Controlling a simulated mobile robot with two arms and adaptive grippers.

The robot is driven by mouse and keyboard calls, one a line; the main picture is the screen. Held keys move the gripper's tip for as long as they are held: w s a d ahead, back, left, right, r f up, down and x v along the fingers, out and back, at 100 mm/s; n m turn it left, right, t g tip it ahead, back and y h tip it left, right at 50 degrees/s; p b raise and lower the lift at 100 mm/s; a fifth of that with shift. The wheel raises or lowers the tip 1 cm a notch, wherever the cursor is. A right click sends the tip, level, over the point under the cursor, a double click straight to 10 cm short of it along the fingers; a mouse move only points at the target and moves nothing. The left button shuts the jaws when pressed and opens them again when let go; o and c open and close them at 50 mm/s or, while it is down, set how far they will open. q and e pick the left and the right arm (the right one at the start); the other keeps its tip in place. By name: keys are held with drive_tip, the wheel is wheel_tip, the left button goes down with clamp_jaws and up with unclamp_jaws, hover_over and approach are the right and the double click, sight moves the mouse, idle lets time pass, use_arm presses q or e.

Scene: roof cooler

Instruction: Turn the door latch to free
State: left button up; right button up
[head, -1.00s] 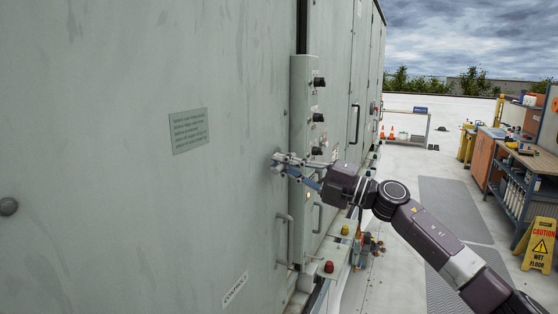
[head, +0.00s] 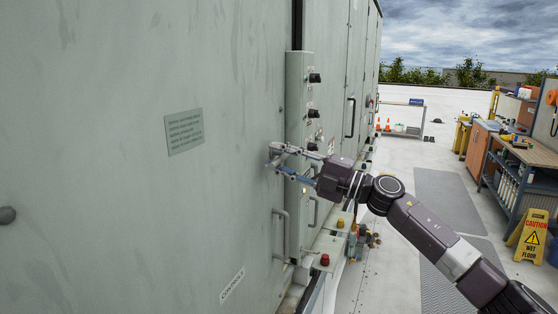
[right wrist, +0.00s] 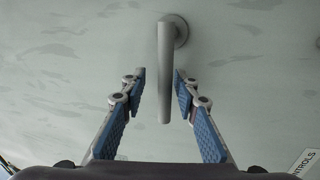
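The door latch (right wrist: 165,85) is a grey lever on a round base, fixed to the pale grey-green door (right wrist: 70,45). In the right wrist view its lever points down the picture, towards my palm. My right gripper (right wrist: 160,74) is open, with one blue-padded finger on each side of the lever. A narrow gap shows between the lever and each finger. In the head view my right gripper (head: 273,159) is close to the door's right edge, and its fingers largely hide the latch. My left gripper is out of view.
A control strip with black knobs (head: 314,78) stands just right of the gripper. A grey pull handle (head: 281,236) is below it. A ledge with a red button (head: 325,260) lies lower right. A workbench (head: 530,155) and a wet-floor sign (head: 531,236) stand farther right.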

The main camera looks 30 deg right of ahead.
drive_tip(key=shift+f, duration=0.15)
drive_tip(key=shift+s+d+f, duration=0.15)
drive_tip(key=shift+s+d, duration=0.05)
drive_tip(key=shift+s, duration=0.1)
drive_tip(key=v, duration=1.1)
drive_tip(key=shift+s+d, duration=0.1)
idle(0.4)
